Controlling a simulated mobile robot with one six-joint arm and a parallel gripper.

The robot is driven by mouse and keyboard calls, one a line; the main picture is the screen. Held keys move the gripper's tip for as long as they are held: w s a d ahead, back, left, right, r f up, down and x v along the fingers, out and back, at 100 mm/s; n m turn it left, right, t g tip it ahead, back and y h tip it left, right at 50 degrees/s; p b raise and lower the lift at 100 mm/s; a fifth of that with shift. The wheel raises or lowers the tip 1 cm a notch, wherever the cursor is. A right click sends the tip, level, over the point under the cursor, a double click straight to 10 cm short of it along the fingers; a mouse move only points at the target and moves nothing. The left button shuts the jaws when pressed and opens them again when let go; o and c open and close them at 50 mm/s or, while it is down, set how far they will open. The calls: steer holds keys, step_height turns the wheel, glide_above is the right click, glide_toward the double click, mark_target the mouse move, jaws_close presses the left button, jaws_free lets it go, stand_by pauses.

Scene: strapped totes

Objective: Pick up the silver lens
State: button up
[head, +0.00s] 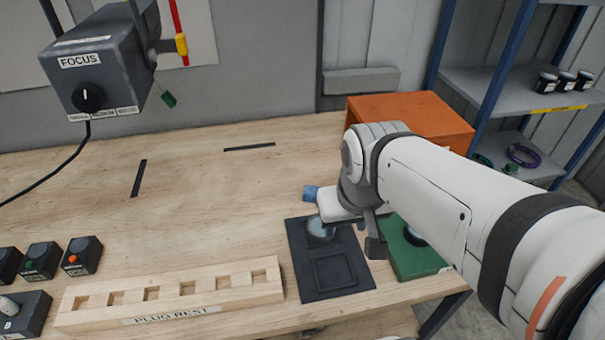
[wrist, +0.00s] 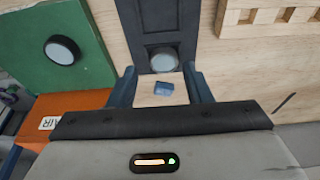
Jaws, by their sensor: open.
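The silver lens (head: 320,231) is a pale round disc lying in the upper recess of a black tray (head: 296,262). It also shows in the wrist view (wrist: 164,61), just beyond the fingertips. My gripper (wrist: 160,82) is open with nothing held; its two dark fingers are spread wide, and the lens appears between their lines, apart from them. In the head view my gripper hangs close above the tray, and part of it is hidden by the arm. A second lens with a black rim (wrist: 62,50) lies on a green board (wrist: 25,40) beside the tray.
A small blue object (head: 311,192) lies on the table behind the tray. An orange box (head: 420,112) stands behind the green board. A wooden plug rest (head: 170,300) is left of the tray. A FOCUS unit (head: 95,75) is at upper left. The middle table is clear.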

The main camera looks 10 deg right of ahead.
steer(key=shift+o, duration=0.7)
steer(key=shift+w, duration=0.45)
steer(key=o, duration=0.6)
steer(key=w+f+n+g+p, duration=0.1)
steer(key=w+f+p, duration=0.1)
steer(key=w, duration=0.6)
steer(key=shift+f+g, duration=0.4)
steer(key=shift+f, duration=0.35)
steer(key=shift+o, duration=1)
steer(key=shift+n+g, duration=0.6)
steer(key=w+f+p, duration=0.1)
steer(key=w+f, duration=0.4)
steer(key=shift+f, duration=0.15)
steer(key=shift+w+f+p, duration=0.2)
steer(key=shift+f+p, duration=0.1)
steer(key=shift+f, duration=0.3)
steer(key=shift+s+f+p, duration=0.15)
steer(key=shift+f+p, duration=0.25)
steer(key=shift+f, duration=1.45)
steer(key=shift+s+f+p, duration=0.1)
steer(key=shift+f+p, duration=0.25)
steer(key=shift+f, duration=1.45)
